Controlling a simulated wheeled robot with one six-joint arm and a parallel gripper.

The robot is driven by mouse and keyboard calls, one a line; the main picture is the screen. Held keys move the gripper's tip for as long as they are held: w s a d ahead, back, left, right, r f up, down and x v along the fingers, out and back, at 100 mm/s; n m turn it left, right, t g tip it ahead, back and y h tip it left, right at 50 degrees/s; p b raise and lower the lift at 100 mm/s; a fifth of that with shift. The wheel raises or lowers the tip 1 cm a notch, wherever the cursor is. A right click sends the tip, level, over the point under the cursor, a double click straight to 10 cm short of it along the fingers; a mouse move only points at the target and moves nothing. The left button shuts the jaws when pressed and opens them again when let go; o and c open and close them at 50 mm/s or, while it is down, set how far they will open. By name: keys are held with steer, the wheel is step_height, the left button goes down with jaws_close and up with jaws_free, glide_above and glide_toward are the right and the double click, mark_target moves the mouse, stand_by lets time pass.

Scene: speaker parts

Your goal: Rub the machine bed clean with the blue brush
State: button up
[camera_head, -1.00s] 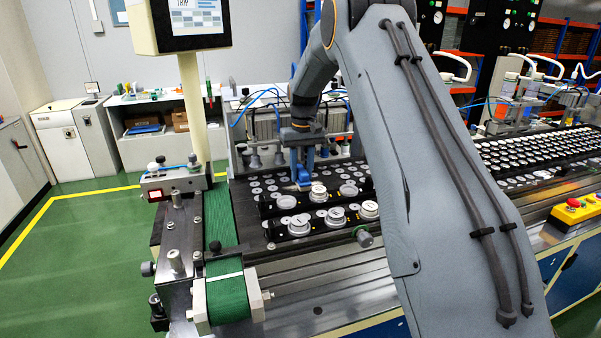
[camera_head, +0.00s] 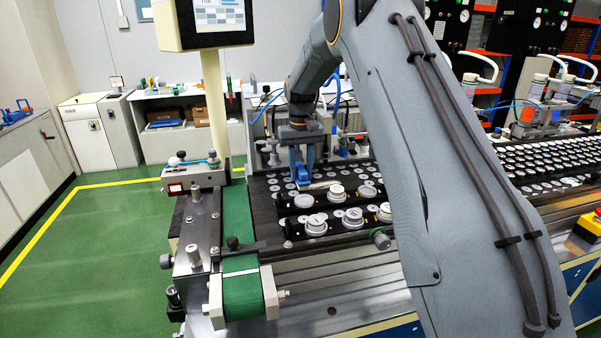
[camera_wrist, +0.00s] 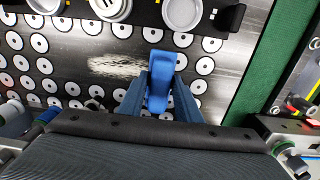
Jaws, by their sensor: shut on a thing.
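My gripper (camera_wrist: 160,100) is shut on the blue brush (camera_wrist: 160,72), and its fingers lie on both sides of the handle in the wrist view. In the head view the gripper (camera_head: 302,160) holds the blue brush (camera_head: 303,176) low over the machine bed, behind the front rows of speaker parts. The dark machine bed (camera_wrist: 215,100) carries several white rings. A pale, smeared patch (camera_wrist: 117,66) lies on the bed to the left of the brush. The brush's bristles are hidden, so I cannot tell whether they touch the bed.
Black holders with round speaker parts (camera_head: 316,224) stand along the front of the bed. A green belt (camera_head: 238,220) runs along its left side. A screen on a post (camera_head: 212,20) stands at the left. Fittings and hoses stand behind the bed. Green floor lies open at left.

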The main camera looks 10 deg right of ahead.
mark_target(301, 168)
steer(key=shift+r+p, duration=0.95)
steer(key=shift+r, duration=1.65)
steer(key=shift+r+p, duration=0.65)
steer(key=shift+r, duration=0.9)
